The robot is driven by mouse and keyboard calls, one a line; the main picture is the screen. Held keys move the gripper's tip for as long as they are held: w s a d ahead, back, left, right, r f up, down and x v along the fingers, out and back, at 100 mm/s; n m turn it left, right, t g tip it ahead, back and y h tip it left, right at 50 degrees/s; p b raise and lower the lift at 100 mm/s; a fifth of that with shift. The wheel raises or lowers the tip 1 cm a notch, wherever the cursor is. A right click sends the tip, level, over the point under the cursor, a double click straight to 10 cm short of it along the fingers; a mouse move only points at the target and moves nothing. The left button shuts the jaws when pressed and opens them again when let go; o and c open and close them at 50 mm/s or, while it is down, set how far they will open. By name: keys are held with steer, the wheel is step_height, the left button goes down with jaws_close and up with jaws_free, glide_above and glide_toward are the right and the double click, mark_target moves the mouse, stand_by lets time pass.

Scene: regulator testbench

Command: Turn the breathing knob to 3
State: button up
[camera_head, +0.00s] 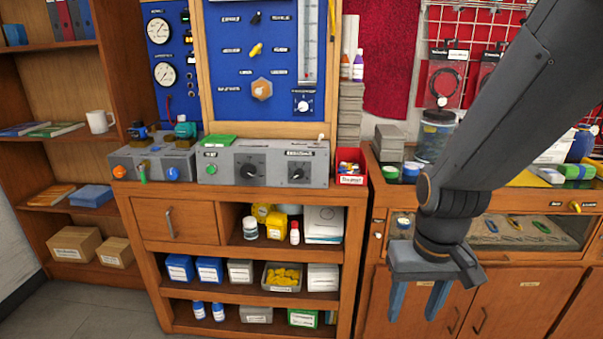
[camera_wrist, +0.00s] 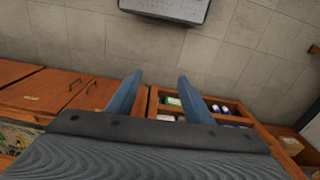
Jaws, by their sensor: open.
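A grey control box (camera_head: 222,172) sits on the wooden bench at centre left. Its front carries a large black knob (camera_head: 249,170) in the middle and a smaller black knob (camera_head: 297,174) at the right, each with a dial. The labels are too small to read, so I cannot tell which is the breathing knob. A further black-and-white dial knob (camera_head: 303,104) is on the blue panel above. My gripper (camera_head: 414,304) points down, open and empty, in front of the right cabinet, well right of and below the box. Its spread fingers also show in the wrist view (camera_wrist: 160,82).
The blue panel (camera_head: 229,50) with valves stands behind the box. A smaller grey box (camera_head: 150,165) with coloured knobs is on its left, a red bin (camera_head: 349,168) on its right. Open shelves are below. The floor (camera_head: 95,310) at front left is clear.

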steer(key=w+a+f+n+t+b, duration=0.1)
steer(key=w+a+n+t, duration=0.15)
steer(key=w, duration=0.55)
steer(key=w+a+f+n+t+b, duration=0.1)
steer(key=w+a+f+t, duration=0.15)
steer(key=w, duration=0.45)
steer(key=n+t+y+b, duration=0.3)
steer(key=n+t+b, duration=0.3)
steer(key=t, duration=0.6)
glide_toward(300, 176)
steer(key=w+n+p, duration=0.1)
steer(key=shift+w+a, duration=0.25)
steer(key=shift+w, duration=0.95)
steer(key=shift+w+a, duration=0.3)
steer(key=shift+w, duration=0.9)
steer(key=shift+w+a, duration=0.25)
steer(key=shift+w, duration=0.9)
steer(key=c, duration=1.1)
steer(key=shift+o, duration=0.2)
